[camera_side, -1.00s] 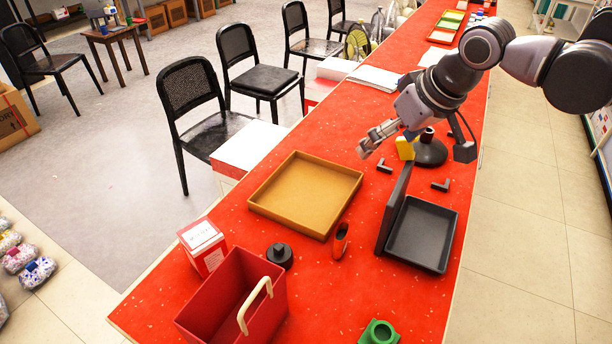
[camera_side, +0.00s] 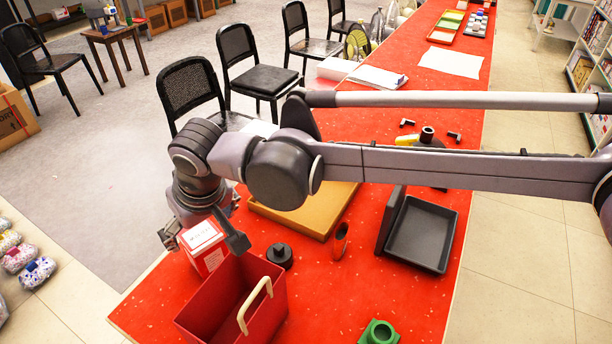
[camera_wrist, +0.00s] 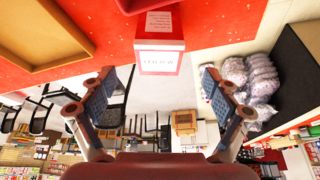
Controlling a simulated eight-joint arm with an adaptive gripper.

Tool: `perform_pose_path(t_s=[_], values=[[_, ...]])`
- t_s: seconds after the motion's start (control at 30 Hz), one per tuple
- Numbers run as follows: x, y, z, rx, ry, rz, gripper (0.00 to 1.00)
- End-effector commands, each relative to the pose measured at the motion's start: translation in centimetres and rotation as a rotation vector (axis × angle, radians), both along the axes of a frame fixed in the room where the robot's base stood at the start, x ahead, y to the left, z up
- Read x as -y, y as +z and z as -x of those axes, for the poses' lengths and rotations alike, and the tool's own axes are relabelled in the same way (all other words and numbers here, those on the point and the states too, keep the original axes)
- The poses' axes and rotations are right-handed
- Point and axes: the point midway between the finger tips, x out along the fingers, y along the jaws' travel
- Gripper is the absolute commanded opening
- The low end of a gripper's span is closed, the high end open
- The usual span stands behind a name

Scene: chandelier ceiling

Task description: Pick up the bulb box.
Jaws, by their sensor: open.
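The bulb box (camera_side: 202,247) is a small red and white box with printed labels, standing on the red table. My gripper (camera_side: 205,238) is right at the box in the side view, with its fingers on either side of the box's upper part. In the wrist view the box (camera_wrist: 160,50) shows upside down, centred ahead of the gap between the fingers. My gripper (camera_wrist: 160,92) is open and empty, with a finger to each side. Whether a finger touches the box I cannot tell.
A red bin (camera_side: 220,305) with a pale handle stands just in front of the box. A black round piece (camera_side: 280,255) sits to its right. An orange tray (camera_side: 300,222), partly behind my arm, and a dark open case (camera_side: 420,235) lie farther right.

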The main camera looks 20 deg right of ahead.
Motion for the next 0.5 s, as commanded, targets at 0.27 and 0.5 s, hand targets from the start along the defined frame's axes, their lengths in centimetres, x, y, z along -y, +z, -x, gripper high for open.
perform_pose_path(t_s=[0.27, 0.5], values=[[-0.6, -3.6, -1.4, -0.001, -0.001, -0.001, 0.89], [-0.8, -5.1, -1.9, -0.001, -0.001, -0.002, 0.89]])
